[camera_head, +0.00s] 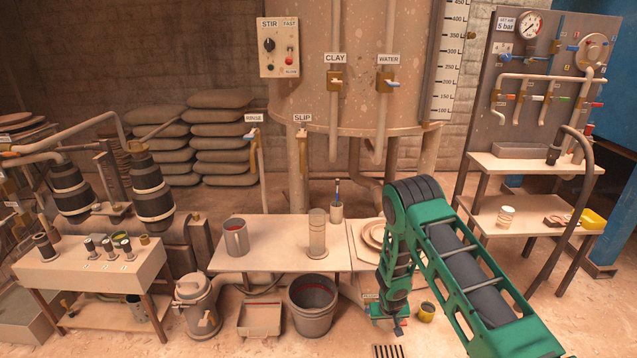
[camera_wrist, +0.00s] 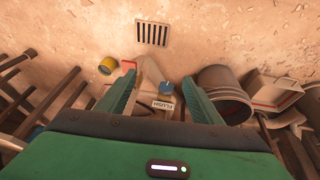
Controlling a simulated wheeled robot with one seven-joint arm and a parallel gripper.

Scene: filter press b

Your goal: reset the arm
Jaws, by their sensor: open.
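My green and dark arm comes in from the lower right in the head view and bends down in front of the table. My gripper (camera_head: 388,316) is at its low end, pointing down near the floor. In the wrist view my gripper (camera_wrist: 160,82) has its two green fingers spread apart, with nothing held between them. Below and between the fingers are a valve with a blue part (camera_wrist: 167,88), a label reading FLUSH (camera_wrist: 163,104), and a red-tipped handle (camera_wrist: 128,65). I cannot tell whether a finger touches any of these.
The table (camera_head: 275,259) carries a grey mug (camera_head: 236,237) and a tall cylinder (camera_head: 317,234). The gauge panel (camera_head: 545,80) stands at the right.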

